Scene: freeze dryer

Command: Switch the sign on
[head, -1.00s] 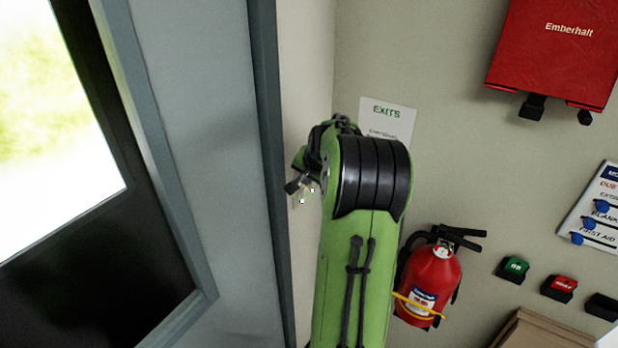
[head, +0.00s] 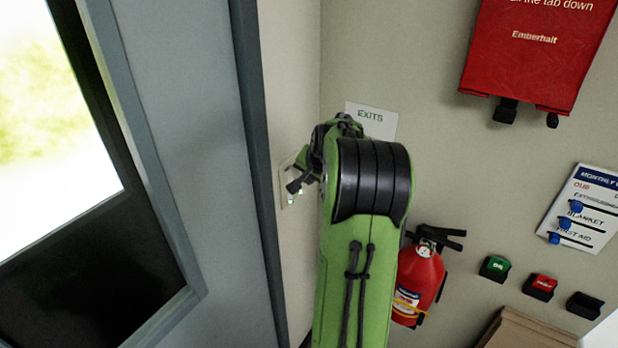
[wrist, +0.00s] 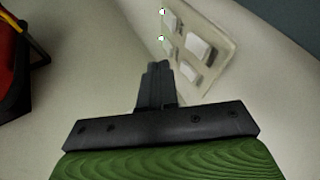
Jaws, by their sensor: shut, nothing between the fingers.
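A pale switch plate (head: 286,188) is on the narrow wall beside the door frame, partly hidden by my gripper in the head view. In the wrist view the plate (wrist: 226,45) carries several white rocker switches, with labels too small to read. In the head view my gripper (head: 293,187) points left at the plate. A white paper headed EXITS (head: 371,119) hangs behind my arm.
A grey-framed door (head: 180,130) stands at the left. A red extinguisher (head: 418,285) hangs right of my arm and shows at the wrist view's left edge.

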